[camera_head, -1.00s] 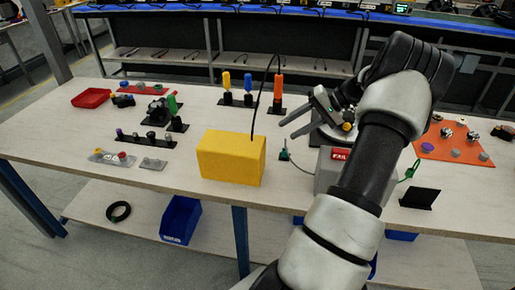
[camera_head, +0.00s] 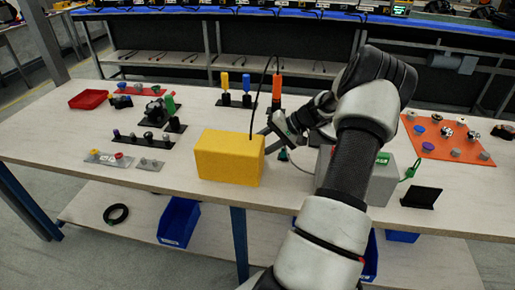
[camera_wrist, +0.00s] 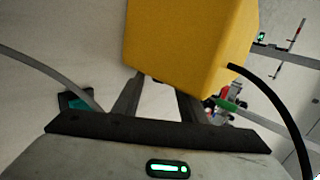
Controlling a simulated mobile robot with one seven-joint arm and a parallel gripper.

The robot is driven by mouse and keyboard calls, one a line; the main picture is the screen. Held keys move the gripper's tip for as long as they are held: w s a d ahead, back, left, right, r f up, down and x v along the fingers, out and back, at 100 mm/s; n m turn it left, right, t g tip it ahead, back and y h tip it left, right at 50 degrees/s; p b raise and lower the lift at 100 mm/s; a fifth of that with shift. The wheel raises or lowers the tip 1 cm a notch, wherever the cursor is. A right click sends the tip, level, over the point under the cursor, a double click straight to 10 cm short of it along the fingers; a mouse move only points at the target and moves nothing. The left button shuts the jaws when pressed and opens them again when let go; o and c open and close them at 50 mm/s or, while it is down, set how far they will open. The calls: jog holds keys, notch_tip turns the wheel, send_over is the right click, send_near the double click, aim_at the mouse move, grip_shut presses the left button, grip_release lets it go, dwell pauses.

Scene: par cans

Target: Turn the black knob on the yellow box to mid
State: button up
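The yellow box (camera_head: 229,160) stands near the table's front edge, left of my arm. A black cable rises from its top right. It fills the upper middle of the wrist view (camera_wrist: 190,45). No black knob can be made out in either view; the box's far side is hidden from the head camera. My gripper (camera_head: 268,140) is at the right rear of the box, fingers pointing left toward it. In the wrist view my gripper (camera_wrist: 158,88) has its two fingers apart, their tips at the box's lower edge. I cannot tell whether they touch it.
A grey box with a green sign (camera_head: 382,158) stands beside my arm. A black panel (camera_head: 421,198) is to its right. Orange (camera_head: 277,87) and blue (camera_head: 247,90) upright pieces stand behind the yellow box. Small knob strips lie left. The table front left is clear.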

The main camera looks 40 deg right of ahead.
grip_shut()
jog(key=shift+a+r, duration=0.1)
jog(key=shift+r, duration=0.05)
jog(key=shift+w+a+r+g+h+p, duration=0.2)
jog(key=shift+r+g+h+p, duration=0.1)
jog(key=shift+g+h+p, duration=0.6)
jog(key=g+h+p, duration=0.2)
jog(key=p, duration=0.1)
jog(key=shift+w+a+r+g, duration=0.2)
jog(key=shift+w+g, duration=0.1)
jog(key=shift+w, duration=0.05)
jog(key=shift+w+a+g+h+p, duration=0.15)
jog(key=shift+g+h+p, duration=0.4)
jog(key=shift+g+p, duration=0.05)
jog(key=shift+w+a+g+h+p, duration=0.1)
jog(key=shift+w+g+h+p, duration=0.05)
jog(key=shift+g+h+p, duration=0.45)
jog(key=shift+w+a+f+g+h+p, duration=0.1)
jog(key=shift+g+h+p, duration=0.1)
jog(key=shift+g+h, duration=0.3)
jog(key=shift+w+a+f+g+h+p, duration=0.1)
jog(key=shift+g+h+p, duration=0.1)
jog(key=shift+g+h, duration=0.3)
